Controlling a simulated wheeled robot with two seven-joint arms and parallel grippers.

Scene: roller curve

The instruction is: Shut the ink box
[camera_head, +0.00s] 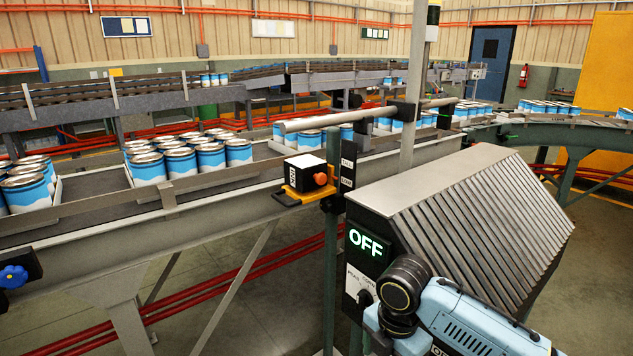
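A small black box (308,175) with a white top and an orange-red knob on its right side sits on a yellow bracket (290,198) at the conveyor's near rail. It has small white lettering on its front and appears to be the ink box. Its top looks flat, but I cannot tell whether it is fully shut. My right arm (455,315), light blue with a black joint, comes in at the lower right, apart from the box. Its gripper does not show.
A grey ribbed cabinet (480,215) with a lit OFF panel (366,243) stands right of the box, behind my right arm. A conveyor (110,205) carries trays of blue-and-white cans (148,169). The floor at lower centre is open.

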